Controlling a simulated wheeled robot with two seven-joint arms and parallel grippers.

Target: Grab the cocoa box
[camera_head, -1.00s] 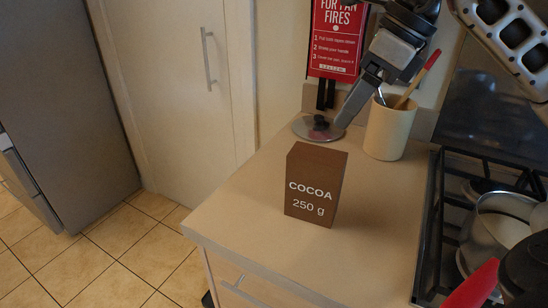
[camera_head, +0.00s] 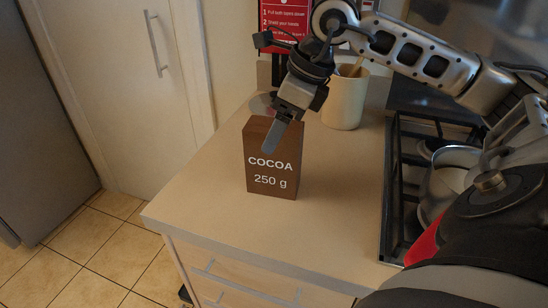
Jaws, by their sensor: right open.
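The cocoa box (camera_head: 271,182), brown with white lettering reading COCOA 250 g, stands upright on the beige counter (camera_head: 215,200). My right gripper (camera_head: 270,146) reaches in from the upper right and points down at the box. Its visible grey finger overlaps the box's upper part in the picture. I cannot tell whether it touches the box. The other finger is hidden. The gripper is open and the box is not held. My left gripper is out of view.
A cream utensil crock (camera_head: 344,103) stands behind the box to the right. A pot lid (camera_head: 261,104) lies behind the box, partly hidden. The stove (camera_head: 399,190) with a steel pot (camera_head: 443,186) is at the right. The counter is clear in front of the box.

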